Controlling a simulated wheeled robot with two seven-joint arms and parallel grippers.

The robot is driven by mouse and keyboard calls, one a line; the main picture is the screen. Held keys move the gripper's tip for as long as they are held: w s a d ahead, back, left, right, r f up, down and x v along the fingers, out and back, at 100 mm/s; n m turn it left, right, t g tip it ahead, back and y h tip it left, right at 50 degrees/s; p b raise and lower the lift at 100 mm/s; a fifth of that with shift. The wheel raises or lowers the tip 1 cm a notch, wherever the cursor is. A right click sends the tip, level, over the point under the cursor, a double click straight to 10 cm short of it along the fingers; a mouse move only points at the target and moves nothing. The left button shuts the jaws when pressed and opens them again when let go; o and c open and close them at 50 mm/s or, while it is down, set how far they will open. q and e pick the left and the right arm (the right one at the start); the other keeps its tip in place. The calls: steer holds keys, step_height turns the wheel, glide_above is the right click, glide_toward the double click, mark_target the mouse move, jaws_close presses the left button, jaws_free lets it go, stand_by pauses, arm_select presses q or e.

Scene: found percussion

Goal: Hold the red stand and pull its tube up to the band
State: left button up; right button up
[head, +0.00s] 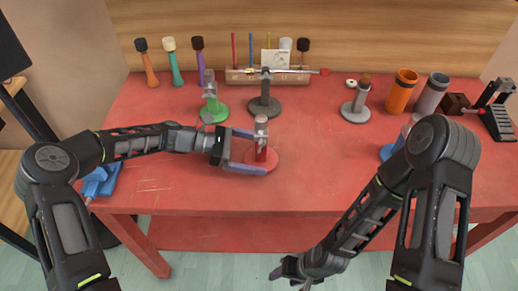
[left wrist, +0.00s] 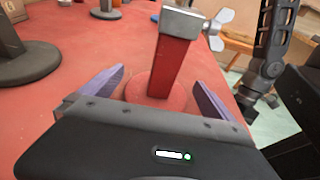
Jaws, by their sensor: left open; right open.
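The red stand (head: 262,156) stands upright on its round red base near the front middle of the red table. A grey metal clamp with a wing nut sits at its top. The stand's red post also shows in the left wrist view (left wrist: 170,65). My left gripper (head: 256,152) is open, with its purple fingers on either side of the post; whether they touch it I cannot tell. I cannot make out a band on the stand. My right gripper (head: 296,268) is open and empty, low in front of the table's front edge.
A green stand (head: 214,110) and a dark grey stand (head: 265,105) are behind the red one. A grey stand (head: 356,110), an orange cup (head: 401,92) and a grey cup (head: 430,95) are at right. A blue-based stand (head: 388,152) is partly hidden by my right arm.

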arm_select(q)
steer(key=shift+d, duration=0.1)
steer(key=c, duration=2.1)
steer(key=shift+o, duration=0.2)
